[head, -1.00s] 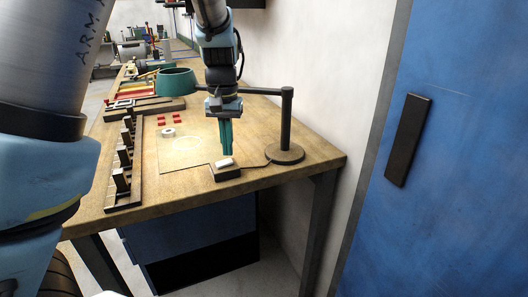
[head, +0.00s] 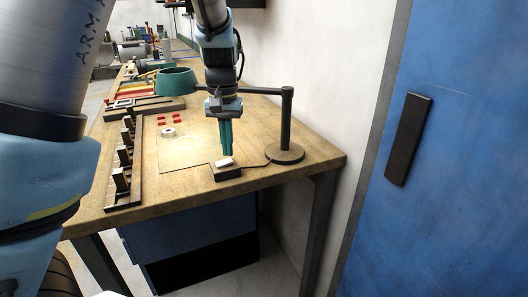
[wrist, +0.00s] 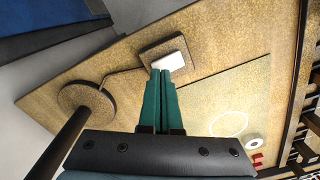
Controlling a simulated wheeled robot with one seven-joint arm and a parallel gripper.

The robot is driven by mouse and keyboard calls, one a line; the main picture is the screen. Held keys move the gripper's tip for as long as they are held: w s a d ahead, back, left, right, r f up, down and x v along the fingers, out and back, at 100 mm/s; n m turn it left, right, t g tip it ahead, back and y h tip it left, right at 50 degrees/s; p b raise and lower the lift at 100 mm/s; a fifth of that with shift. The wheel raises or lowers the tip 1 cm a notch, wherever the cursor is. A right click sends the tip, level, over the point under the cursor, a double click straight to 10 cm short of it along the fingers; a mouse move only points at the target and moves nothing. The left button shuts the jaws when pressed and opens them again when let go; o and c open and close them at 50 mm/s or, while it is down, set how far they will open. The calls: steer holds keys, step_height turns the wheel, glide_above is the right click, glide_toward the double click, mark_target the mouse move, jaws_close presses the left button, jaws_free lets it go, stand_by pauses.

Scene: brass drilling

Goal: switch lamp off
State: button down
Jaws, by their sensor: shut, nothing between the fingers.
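The lamp has a green shade (head: 177,80) on a dark arm and post (head: 287,122), with a round base (head: 285,154) near the table's right edge. A cord joins the base to a dark switch box (head: 227,174) with a white rocker (head: 224,162); the rocker also shows in the wrist view (wrist: 168,62). A pale patch lies on the mat below the shade. My gripper (head: 226,154) is shut, its teal fingers pointing down with the tips at the rocker. In the wrist view the fingertips (wrist: 161,72) overlap the rocker's near edge; I cannot tell whether they press it.
A dark rack (head: 124,165) with upright blocks stands along the left of the wooden table (head: 200,194). Small red pieces (head: 170,119) and a white ring (head: 168,132) lie on the mat. A wall is behind the lamp, and a blue door (head: 462,150) stands right.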

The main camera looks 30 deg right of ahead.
steer(key=shift+f+b, duration=0.5)
steer(key=shift+f, duration=0.35)
stand_by(0.3)
steer(key=shift+r, duration=0.15)
step_height(320, 180, up, 7)
steer(key=p, duration=0.6)
stand_by(0.5)
steer(key=s+a+f+n, duration=0.1)
steer(key=s+a+n, duration=0.1)
steer(key=a, duration=1.3)
steer(key=s+a+f+n+t, duration=0.1)
steer(key=a+n, duration=0.3)
steer(key=a, duration=1.1)
steer(key=shift+s+t, duration=0.3)
steer(key=shift+s, duration=0.2)
steer(key=shift+w+r, duration=0.1)
